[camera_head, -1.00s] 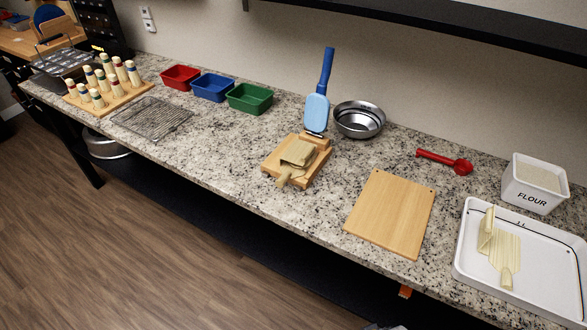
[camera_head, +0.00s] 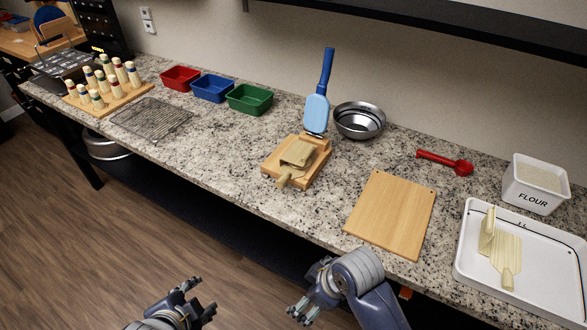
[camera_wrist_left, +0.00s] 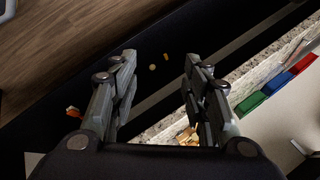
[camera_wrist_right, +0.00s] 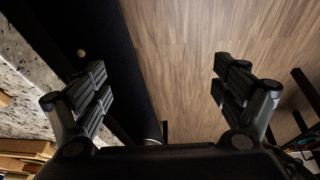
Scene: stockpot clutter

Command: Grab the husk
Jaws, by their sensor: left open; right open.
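Pale yellow corn husks (camera_head: 506,250) lie in the white tray (camera_head: 465,235) at the right end of the counter. One piece lies flat and another stands up or is folded at its left. My left gripper (camera_head: 196,298) is open and empty, low in front of the counter. My right gripper (camera_head: 300,295) is also open and empty, below the counter's front edge and well left of the tray. The left wrist view shows the open left fingers (camera_wrist_left: 160,85). The right wrist view shows the open right fingers (camera_wrist_right: 165,85) facing floor and counter edge.
A bare wooden board (camera_head: 391,215) lies left of the tray. A flour tub (camera_head: 535,185) stands behind the tray.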

